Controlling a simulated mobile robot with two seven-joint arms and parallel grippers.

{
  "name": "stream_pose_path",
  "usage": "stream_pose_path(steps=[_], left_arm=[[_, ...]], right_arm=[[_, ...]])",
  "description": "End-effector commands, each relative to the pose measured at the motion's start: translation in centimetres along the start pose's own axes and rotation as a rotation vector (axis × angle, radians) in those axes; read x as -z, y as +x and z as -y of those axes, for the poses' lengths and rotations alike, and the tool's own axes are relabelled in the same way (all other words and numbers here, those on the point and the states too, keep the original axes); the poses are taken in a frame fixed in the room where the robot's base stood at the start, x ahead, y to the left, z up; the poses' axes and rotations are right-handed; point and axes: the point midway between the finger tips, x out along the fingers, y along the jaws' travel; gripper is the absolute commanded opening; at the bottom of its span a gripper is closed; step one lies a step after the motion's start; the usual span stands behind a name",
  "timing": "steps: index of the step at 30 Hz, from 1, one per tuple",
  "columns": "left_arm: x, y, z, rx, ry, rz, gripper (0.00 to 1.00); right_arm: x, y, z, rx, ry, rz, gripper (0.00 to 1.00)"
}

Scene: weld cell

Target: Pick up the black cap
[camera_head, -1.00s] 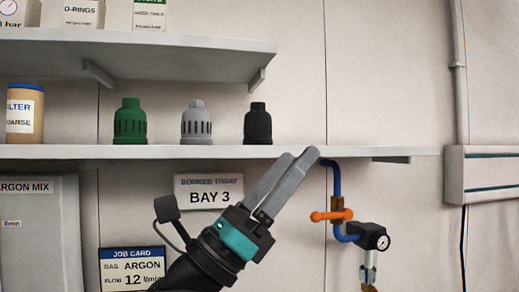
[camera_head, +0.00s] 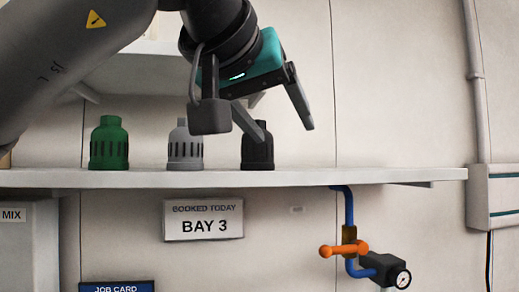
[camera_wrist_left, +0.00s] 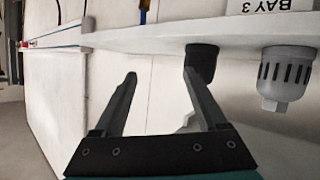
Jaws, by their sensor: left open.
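The black cap (camera_head: 257,153) stands upright on the shelf, rightmost of three caps. My left gripper (camera_head: 286,134) reaches down from above, open and empty. One finger crosses in front of the cap's top; the other is in the air to its right. In the left wrist view, which is upside down, the black cap (camera_wrist_left: 203,58) is behind one fingertip of the gripper (camera_wrist_left: 160,75), off to the side of the gap between the fingers. Contact cannot be told. My right gripper is not in view.
A grey cap (camera_head: 185,149) and a green cap (camera_head: 109,146) stand left on the same shelf (camera_head: 320,177). An upper shelf (camera_head: 135,88) is behind my arm. The shelf right of the black cap is clear. A valve with an orange handle (camera_head: 343,249) is below.

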Motion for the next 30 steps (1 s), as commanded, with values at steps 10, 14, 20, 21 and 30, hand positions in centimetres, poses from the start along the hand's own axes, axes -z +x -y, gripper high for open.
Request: stream_pose_path(steps=[10,14,20,21,30], left_arm=[[4.2,-3.6,3.6,0.244,0.125,-0.121,0.74],[4.5,-1.1,4.2,0.244,0.124,-0.118,0.74],[5.0,2.9,5.1,0.241,0.124,-0.118,0.74],[5.1,3.5,5.2,0.241,0.124,-0.118,0.74],[5.5,6.0,5.8,0.239,0.123,-0.121,0.74]], right_arm=[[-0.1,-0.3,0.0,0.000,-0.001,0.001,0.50],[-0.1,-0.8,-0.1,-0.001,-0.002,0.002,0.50],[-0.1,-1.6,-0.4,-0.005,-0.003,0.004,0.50],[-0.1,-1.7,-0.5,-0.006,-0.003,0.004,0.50],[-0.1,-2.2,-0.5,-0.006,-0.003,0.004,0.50]])
